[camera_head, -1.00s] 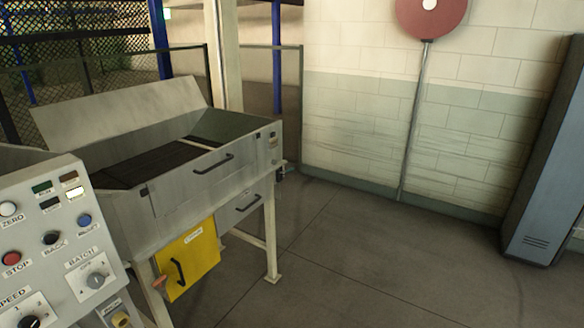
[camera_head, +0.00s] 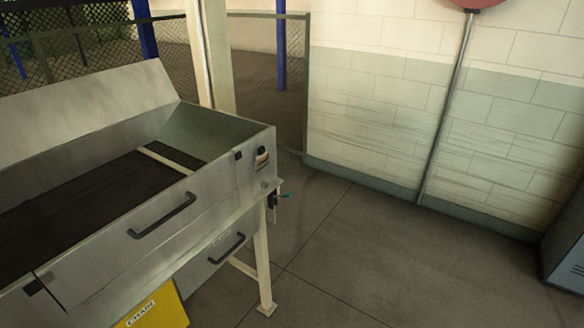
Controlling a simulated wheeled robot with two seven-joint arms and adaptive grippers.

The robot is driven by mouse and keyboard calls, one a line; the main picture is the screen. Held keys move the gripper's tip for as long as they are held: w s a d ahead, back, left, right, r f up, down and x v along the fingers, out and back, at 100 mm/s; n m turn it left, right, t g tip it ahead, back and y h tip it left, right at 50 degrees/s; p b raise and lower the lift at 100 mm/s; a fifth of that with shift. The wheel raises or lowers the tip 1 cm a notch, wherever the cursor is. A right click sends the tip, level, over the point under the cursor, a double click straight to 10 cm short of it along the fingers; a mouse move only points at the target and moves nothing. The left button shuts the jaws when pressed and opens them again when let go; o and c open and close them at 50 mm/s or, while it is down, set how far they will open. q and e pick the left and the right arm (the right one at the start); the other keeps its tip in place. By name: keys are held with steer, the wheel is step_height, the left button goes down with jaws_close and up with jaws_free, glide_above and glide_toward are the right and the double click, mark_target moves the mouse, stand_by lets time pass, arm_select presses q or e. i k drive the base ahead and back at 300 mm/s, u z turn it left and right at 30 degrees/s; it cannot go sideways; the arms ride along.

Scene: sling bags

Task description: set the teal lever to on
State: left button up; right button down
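A small teal lever (camera_head: 285,195) sticks out at the right end of the metal machine, just above its leg. A dark mount (camera_head: 272,201) sits beside it. The lever is small in the view, and I cannot read its markings or setting. Neither of my grippers shows in the head view.
The grey metal trough machine (camera_head: 180,215) with black handles fills the left side. A yellow panel (camera_head: 158,308) is below it. A pole (camera_head: 445,110) stands against the block wall, and a dark cabinet (camera_head: 567,245) is at the right edge. The floor (camera_head: 350,250) right of the machine is clear.

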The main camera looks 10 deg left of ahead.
mark_target(287, 195)
steer(key=u, duration=0.15)
steer(key=i, duration=1.2)
steer(key=u, duration=0.15)
